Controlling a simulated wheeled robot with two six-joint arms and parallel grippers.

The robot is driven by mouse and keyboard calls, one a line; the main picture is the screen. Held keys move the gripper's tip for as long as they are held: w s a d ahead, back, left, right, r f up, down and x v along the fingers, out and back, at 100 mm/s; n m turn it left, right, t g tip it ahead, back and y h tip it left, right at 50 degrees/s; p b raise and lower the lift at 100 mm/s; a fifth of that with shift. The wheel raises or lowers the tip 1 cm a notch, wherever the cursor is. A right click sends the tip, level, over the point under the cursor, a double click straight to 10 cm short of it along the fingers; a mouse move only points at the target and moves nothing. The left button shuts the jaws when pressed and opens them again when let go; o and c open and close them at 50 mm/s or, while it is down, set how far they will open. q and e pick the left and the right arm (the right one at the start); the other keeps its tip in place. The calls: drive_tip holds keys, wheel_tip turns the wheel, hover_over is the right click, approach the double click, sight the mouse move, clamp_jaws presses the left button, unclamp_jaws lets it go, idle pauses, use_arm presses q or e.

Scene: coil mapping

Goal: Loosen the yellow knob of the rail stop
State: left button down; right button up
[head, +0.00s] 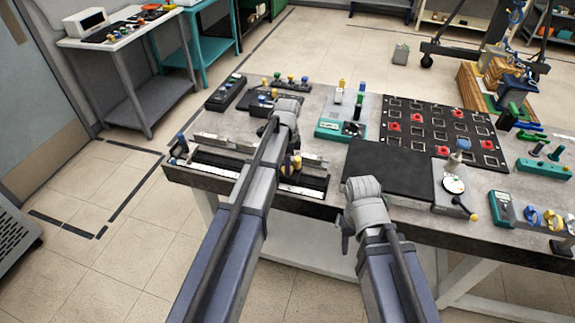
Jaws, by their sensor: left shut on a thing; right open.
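The rail (215,143) lies along the left front of the grey worktable, with dark and pale metal strips. The rail stop's yellow knob (292,164) shows just right of my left forearm, over the rail. My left gripper (291,146) points down there from the wrist and is shut on the knob; the arm hides much of the contact and the stop's body. My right gripper (347,230) is at the table's front edge, beside the black plate, apart from the rail. It is open and empty, its fingers partly hidden by the wrist.
A black plate (385,172) and a black panel with red blocks (417,118) lie right of the rail. A teal box (330,128) stands behind. A dial gauge (453,185) and a green block (545,168) are further right.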

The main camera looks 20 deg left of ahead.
use_arm(q)
drive_tip(key=shift+n, duration=0.3)
drive_tip(key=n, duration=0.7)
drive_tip(key=shift+n, duration=0.3)
drive_tip(key=n, duration=0.4)
drive_tip(key=shift+n, duration=0.3)
drive_tip(key=n, duration=0.4)
drive_tip(key=shift+n, duration=0.3)
drive_tip(key=shift+c, duration=2)
unclamp_jaws()
